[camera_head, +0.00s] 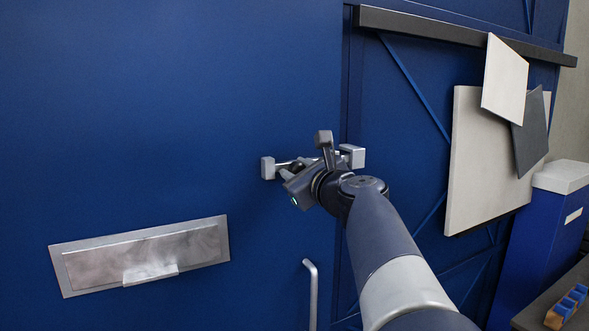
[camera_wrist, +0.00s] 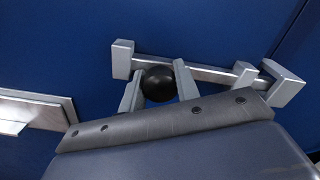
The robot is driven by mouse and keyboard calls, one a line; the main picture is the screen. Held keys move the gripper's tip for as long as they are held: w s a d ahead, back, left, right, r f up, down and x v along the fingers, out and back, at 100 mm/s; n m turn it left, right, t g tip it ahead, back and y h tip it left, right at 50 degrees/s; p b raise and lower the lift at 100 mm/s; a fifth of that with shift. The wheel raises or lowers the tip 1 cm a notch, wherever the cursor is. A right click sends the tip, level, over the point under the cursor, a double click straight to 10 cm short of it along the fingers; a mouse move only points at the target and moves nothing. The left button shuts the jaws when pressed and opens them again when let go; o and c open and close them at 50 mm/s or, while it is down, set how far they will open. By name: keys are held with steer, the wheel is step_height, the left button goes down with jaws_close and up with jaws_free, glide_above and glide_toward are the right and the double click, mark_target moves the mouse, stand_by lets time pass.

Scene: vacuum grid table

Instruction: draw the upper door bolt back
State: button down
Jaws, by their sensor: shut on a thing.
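The upper door bolt is a silver bar (camera_wrist: 212,75) that runs between grey end blocks on the blue door (camera_head: 180,90). In the wrist view a dark round knob (camera_wrist: 158,83) sits on the bar near its left block (camera_wrist: 122,58). My gripper (camera_wrist: 158,88) has one finger on each side of the knob and is shut on it. In the head view my gripper (camera_head: 308,170) is at the bolt, between the left block (camera_head: 268,168) and the right block (camera_head: 352,156). The knob is hidden there by my gripper.
A metal plate with a small ledge (camera_head: 140,257) is on the door at lower left. A vertical handle (camera_head: 312,292) is below the bolt. Pale and grey panels (camera_head: 475,160) lean at the right, beside a blue cabinet (camera_head: 540,240). A dark rail (camera_head: 450,32) runs at upper right.

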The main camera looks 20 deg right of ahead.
steer(key=shift+a, duration=1.25)
steer(key=c, duration=1.1)
jaws_free()
steer(key=shift+a, duration=0.15)
steer(key=shift+o, duration=0.2)
steer(key=shift+s, duration=0.1)
